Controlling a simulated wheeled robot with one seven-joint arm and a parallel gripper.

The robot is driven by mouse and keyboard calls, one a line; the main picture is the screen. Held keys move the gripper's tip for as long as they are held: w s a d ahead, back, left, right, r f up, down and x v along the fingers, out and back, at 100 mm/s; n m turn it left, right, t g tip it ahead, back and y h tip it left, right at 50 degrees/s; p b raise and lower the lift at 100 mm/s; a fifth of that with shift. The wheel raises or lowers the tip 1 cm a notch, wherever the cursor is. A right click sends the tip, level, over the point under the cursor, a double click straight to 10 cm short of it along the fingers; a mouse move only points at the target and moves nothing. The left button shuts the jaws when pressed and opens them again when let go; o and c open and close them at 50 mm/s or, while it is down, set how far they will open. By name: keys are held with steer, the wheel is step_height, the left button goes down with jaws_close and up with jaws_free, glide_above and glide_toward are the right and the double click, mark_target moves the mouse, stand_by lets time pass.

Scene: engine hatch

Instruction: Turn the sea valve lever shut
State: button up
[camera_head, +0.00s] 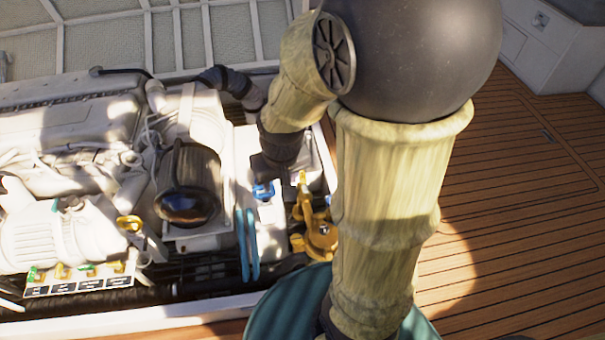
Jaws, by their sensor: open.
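The sea valve (316,236) is a yellow-gold body low in the engine hatch, right of centre, beside my arm's lower column. Its yellow lever (302,188) stands roughly upright above the body. My gripper (268,172) is the dark end of my arm, pointing down just left of the lever and above the white box. It is open, and its fingers are hard to make out. No contact with the lever shows. My arm's column hides the area right of the valve.
A blue cap (263,191) sits on the white box under my gripper. Blue hoses (247,245) run down left of the valve. A dark cylinder (187,185) and the white engine (65,125) fill the left. Small coloured valves (75,271) line the front. Wooden deck (520,180) lies clear at right.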

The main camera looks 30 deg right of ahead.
steer(key=w+d+f+m+g+b, duration=0.15)
steer(key=w+d+f, duration=0.25)
steer(key=w, duration=0.4)
steer(key=w+d+f+b, duration=0.3)
steer(key=w+f, duration=0.1)
steer(key=w, duration=0.4)
steer(key=m+b, duration=0.2)
glide_above(303, 175)
step_height(303, 175, down, 10)
steer(key=shift+w+f+g, duration=0.15)
steer(key=shift+w+g, duration=0.1)
steer(key=shift+g, duration=0.2)
steer(key=shift+n, duration=0.25)
step_height(303, 175, down, 17)
steer(key=b, duration=0.9)
steer(key=shift+a+f, duration=0.1)
steer(key=shift+f, duration=0.1)
steer(key=shift+s, duration=0.1)
jaws_close()
